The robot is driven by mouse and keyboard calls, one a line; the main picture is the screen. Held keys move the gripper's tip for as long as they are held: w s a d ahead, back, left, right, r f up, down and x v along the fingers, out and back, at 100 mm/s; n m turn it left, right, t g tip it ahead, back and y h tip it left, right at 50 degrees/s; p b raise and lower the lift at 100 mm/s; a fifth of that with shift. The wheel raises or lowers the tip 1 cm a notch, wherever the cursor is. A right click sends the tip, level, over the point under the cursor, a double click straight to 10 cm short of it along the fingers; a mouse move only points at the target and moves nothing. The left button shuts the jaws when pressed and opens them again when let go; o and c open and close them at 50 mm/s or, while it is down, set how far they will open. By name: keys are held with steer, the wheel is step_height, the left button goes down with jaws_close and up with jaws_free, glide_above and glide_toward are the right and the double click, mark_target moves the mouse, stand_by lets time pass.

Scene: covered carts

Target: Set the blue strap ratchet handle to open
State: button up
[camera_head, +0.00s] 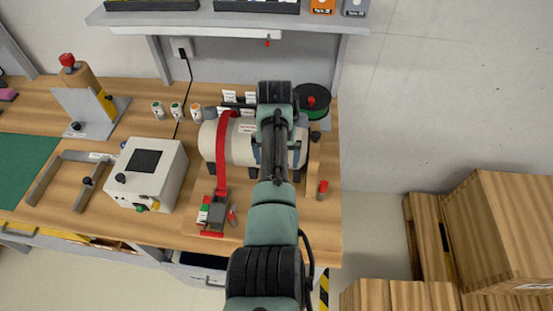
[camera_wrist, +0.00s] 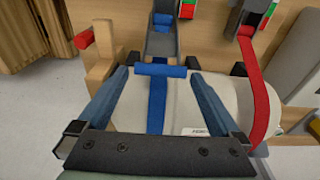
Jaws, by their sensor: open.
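The blue strap (camera_wrist: 157,105) runs over a pale cylinder (camera_wrist: 180,110) in the wrist view. Its grey ratchet (camera_wrist: 160,42) is at the top centre, with a blue crossbar grip (camera_wrist: 160,69) on the handle's near end. I cannot tell the handle's exact angle. My gripper (camera_wrist: 159,77) is open, its two blue-grey fingers on either side of the blue bar with gaps to it. In the head view my arm hides the blue ratchet and most of the gripper over the cylinder (camera_head: 238,145).
A red strap (camera_head: 222,150) with its own ratchet (camera_head: 217,212) is left of my arm. A white box (camera_head: 146,175) sits further left; wooden crates (camera_head: 500,230) stand at right.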

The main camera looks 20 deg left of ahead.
step_height(320, 180, up, 13)
steer(key=s+b, duration=0.1)
steer(key=b, duration=0.1)
steer(key=shift+s+d+f+b, duration=0.15)
steer(key=shift+s+d+b, duration=0.1)
steer(key=shift+b, duration=0.1)
stand_by(0.5)
steer(key=w+d+r+t+y, duration=0.2)
steer(key=w+r+t, duration=0.5)
steer(key=r, duration=0.3)
steer(key=s+d+r+m+t+b, duration=0.1)
steer(key=d+r+t, duration=0.25)
steer(key=r, duration=0.55)
steer(key=s+d+r+t, duration=0.1)
steer(key=d+r+t, duration=0.2)
steer(key=r+t, duration=0.35)
steer(key=s+d+r+m+t+h, duration=0.1)
steer(key=s+d+r+t, duration=0.3)
steer(key=s+r, duration=0.5)
steer(key=s+d+r+m+t+h, duration=0.1)
steer(key=s+d+r+t, duration=0.3)
steer(key=s+r, duration=0.6)
steer(key=shift+s+d+r+t+b, duration=0.15)
steer(key=shift+d+r+t+b, duration=0.15)
steer(key=shift+t, duration=0.2)
